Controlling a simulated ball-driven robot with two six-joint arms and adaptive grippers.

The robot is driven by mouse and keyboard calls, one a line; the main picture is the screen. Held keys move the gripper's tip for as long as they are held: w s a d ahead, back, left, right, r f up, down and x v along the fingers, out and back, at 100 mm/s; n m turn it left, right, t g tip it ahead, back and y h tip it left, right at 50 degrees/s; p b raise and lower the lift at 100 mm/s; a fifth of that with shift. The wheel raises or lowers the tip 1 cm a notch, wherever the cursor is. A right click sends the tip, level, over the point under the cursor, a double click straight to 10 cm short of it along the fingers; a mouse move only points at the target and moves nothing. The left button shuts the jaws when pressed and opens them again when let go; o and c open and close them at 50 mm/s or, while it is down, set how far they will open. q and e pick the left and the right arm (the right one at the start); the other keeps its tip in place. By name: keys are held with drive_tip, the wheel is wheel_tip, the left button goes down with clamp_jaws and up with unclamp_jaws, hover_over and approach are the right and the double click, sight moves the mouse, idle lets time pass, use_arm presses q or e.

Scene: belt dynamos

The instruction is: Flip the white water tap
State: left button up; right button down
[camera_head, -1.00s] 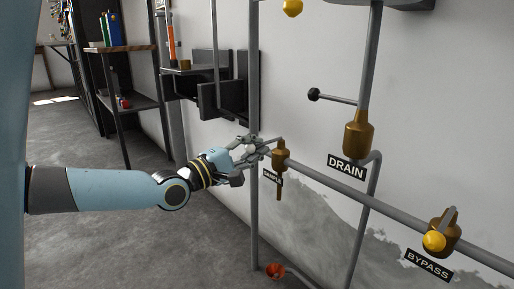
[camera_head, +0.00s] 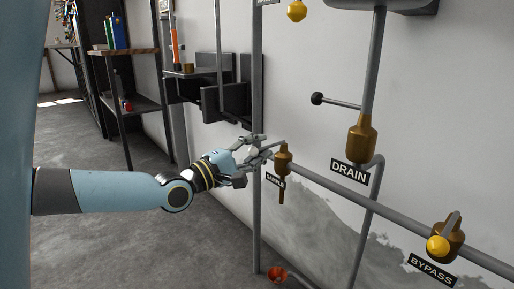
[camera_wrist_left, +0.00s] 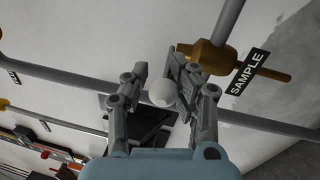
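The white water tap shows as a round white knob (camera_wrist_left: 161,93) in the left wrist view. It belongs with the brass SAMPLE valve (camera_head: 284,160), whose brass body also shows in the left wrist view (camera_wrist_left: 212,57). My left gripper (camera_head: 258,150) is at this valve, on its left side. In the left wrist view its fingers (camera_wrist_left: 158,98) stand open on either side of the knob. The right-hand finger is close to or touching the knob; a gap shows at the left-hand finger. In the head view the fingers largely hide the knob. My right gripper is not in view.
A DRAIN valve (camera_head: 362,138) with a black-knobbed lever (camera_head: 317,99) and a BYPASS valve (camera_head: 448,240) with a yellow knob (camera_head: 437,246) are to the right. A vertical grey pipe (camera_head: 257,220) runs by my gripper. A red-orange handwheel (camera_head: 277,274) is low down. Shelves (camera_head: 130,102) stand left.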

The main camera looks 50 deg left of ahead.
use_arm(q)
drive_tip(key=shift+s+a+f, duration=0.1)
drive_tip(key=shift+s+f, duration=0.1)
drive_tip(key=shift+f, duration=0.35)
drive_tip(key=shift+s+f, duration=0.15)
drive_tip(key=shift+s, duration=0.2)
drive_tip(key=s, duration=1)
drive_tip(key=shift+s+a+f, duration=0.25)
drive_tip(key=shift+s+a, duration=0.1)
drive_tip(key=shift+s, duration=0.05)
